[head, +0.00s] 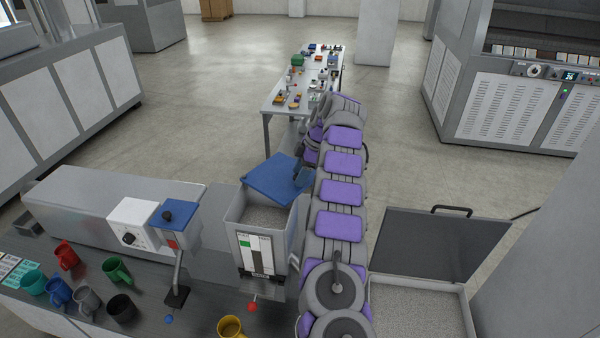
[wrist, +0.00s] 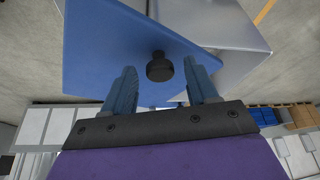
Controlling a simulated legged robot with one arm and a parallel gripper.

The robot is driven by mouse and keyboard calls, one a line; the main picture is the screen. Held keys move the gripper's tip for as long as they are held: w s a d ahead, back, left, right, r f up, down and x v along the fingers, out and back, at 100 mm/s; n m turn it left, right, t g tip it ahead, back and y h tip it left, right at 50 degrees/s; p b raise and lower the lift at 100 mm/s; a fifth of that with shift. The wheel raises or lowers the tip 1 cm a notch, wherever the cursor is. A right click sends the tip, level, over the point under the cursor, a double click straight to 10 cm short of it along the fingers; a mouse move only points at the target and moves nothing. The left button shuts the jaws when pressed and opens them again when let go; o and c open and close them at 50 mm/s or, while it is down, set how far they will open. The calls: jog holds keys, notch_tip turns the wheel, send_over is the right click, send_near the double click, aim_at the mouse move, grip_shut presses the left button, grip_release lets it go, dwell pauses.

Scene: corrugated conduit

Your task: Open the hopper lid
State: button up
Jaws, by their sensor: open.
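The hopper (head: 252,265) is a grey metal box with a scale on its front, standing on the machine. Its blue lid (head: 280,180) is raised and tilted at the back of the hopper, and pale granules (head: 265,217) show inside. In the wrist view the lid (wrist: 105,50) fills the upper middle, with a black round knob (wrist: 159,67) on it. My gripper (wrist: 161,88) is open, its two blue fingers on either side of the knob but apart from it. In the head view my gripper (head: 301,174) is at the lid's right edge, partly hidden by my arm.
Several mugs, including a red mug (head: 66,256) and a yellow mug (head: 229,327), stand on the bench. A lever with a red ball (head: 253,307) is below the hopper. An open bin (head: 418,300) of granules stands right. A cluttered table (head: 268,104) is behind.

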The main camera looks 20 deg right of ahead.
jog(key=shift+r, duration=0.1)
jog(key=shift+d+r+p, duration=0.15)
jog(key=shift+r+p, duration=0.2)
jog(key=shift+r, duration=1.3)
jog(key=shift+s+b, duration=0.4)
jog(key=shift+b, duration=0.4)
jog(key=shift+s+a+b, duration=0.35)
jog(key=shift+s+b, duration=0.4)
jog(key=shift+b, duration=0.25)
jog(key=s+a+r+b, duration=0.1)
jog(key=s+b, duration=0.3)
jog(key=s, duration=0.9)
jog(key=shift+s+a+r, duration=0.15)
jog(key=shift+a+r, duration=0.05)
jog(key=shift+a, duration=0.6)
